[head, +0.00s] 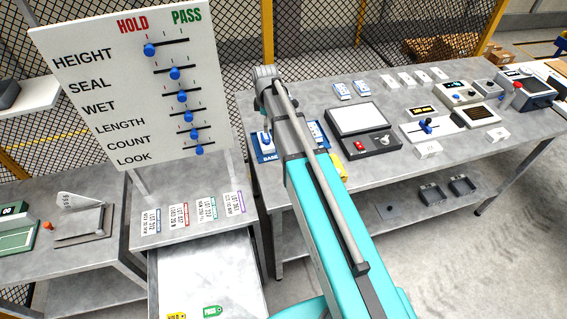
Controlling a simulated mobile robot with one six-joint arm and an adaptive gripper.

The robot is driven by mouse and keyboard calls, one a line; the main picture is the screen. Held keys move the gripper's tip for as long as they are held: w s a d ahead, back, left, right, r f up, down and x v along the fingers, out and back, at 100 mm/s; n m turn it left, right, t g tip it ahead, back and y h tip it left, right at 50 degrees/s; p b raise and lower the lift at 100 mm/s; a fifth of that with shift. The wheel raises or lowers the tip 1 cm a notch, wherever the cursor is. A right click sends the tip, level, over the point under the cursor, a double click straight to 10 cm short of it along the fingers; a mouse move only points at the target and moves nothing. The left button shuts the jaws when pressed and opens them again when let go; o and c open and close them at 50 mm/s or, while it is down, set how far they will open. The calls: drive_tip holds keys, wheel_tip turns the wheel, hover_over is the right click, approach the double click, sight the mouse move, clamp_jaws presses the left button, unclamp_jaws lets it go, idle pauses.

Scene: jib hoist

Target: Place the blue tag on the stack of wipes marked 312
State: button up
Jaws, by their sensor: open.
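Four-sided lot cards lie in a row on the grey bench below the board. The leftmost card (151,221) has a blue edge and seems to read 312; it is the only blue-edged card I make out. Small white and blue packs (342,90) lie at the back of the long table, with white packs (406,79) to their right. Any numbers on these packs are too small to read, so I cannot tell which is marked 312. My teal and grey arm crosses the middle of the view. My gripper is not in view.
A white board (128,85) with blue sliders stands at the left. A green tag (212,310) and a yellow tag (176,316) lie on the lower surface. A blue BASE item (266,156) is partly behind my arm.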

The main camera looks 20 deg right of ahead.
drive_tip(key=s+m, duration=1.4)
drive_tip(key=s, duration=0.7)
drive_tip(key=shift+f, duration=0.1)
wheel_tip(320, 180, down, 4)
drive_tip(key=b, duration=0.4)
drive_tip(key=shift+f, duration=0.1)
